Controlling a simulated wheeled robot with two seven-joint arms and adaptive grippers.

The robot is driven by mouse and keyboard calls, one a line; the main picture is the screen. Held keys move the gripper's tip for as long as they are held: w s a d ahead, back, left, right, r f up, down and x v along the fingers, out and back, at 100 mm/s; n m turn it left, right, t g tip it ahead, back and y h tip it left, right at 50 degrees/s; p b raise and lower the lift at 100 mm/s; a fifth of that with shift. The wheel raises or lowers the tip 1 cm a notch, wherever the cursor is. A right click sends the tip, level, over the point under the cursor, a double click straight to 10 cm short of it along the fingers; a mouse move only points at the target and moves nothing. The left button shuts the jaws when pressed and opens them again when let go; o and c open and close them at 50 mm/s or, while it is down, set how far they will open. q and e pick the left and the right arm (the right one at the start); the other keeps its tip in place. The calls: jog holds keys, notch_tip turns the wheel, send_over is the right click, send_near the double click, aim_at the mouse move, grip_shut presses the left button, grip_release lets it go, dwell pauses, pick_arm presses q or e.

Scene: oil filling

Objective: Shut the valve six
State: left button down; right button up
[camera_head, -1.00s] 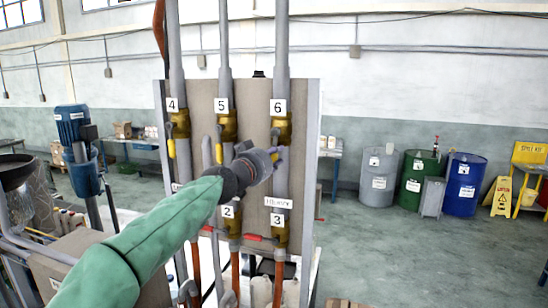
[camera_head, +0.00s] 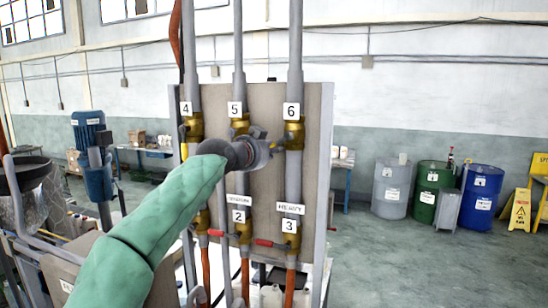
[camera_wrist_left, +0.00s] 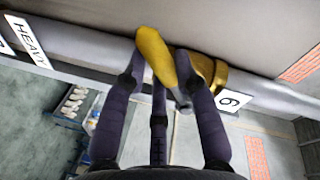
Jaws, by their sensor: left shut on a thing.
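Valve six (camera_head: 294,135) is a brass valve on the right-hand pipe, under the white label "6" (camera_head: 292,110). My left gripper (camera_head: 268,152) is at its left side and hides most of its handle. In the left wrist view the yellow handle (camera_wrist_left: 157,55) is between the dark fingers of my left gripper (camera_wrist_left: 158,75), which is shut on it. There the handle lies across the grey pipe, beside the brass valve body (camera_wrist_left: 212,72) and the label "6" (camera_wrist_left: 232,100). My right gripper is not in view.
Valve five (camera_head: 239,124) is close to the left of my gripper, its handle hidden. Valve four (camera_head: 193,126) has a yellow handle pointing down. Valves two (camera_head: 244,230) and three (camera_head: 292,240) below have red handles pointing left. Barrels (camera_head: 391,190) stand at the right, with open floor before them.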

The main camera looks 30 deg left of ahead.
pick_arm(q)
jog(key=r+m+p, duration=0.1)
jog(key=m, duration=0.1)
jog(key=a+r+m+y+p, duration=0.1)
jog(key=m, duration=0.1)
jog(key=r+m+g+p, duration=0.1)
jog(key=m, duration=0.1)
jog(key=shift+a+m+y, duration=0.15)
jog(key=shift+m+y, duration=0.25)
jog(key=shift+r, duration=0.1)
dwell(0.4)
jog(key=c, duration=1.1)
grip_release()
jog(key=shift+o, duration=0.9)
jog(key=shift+r, duration=0.15)
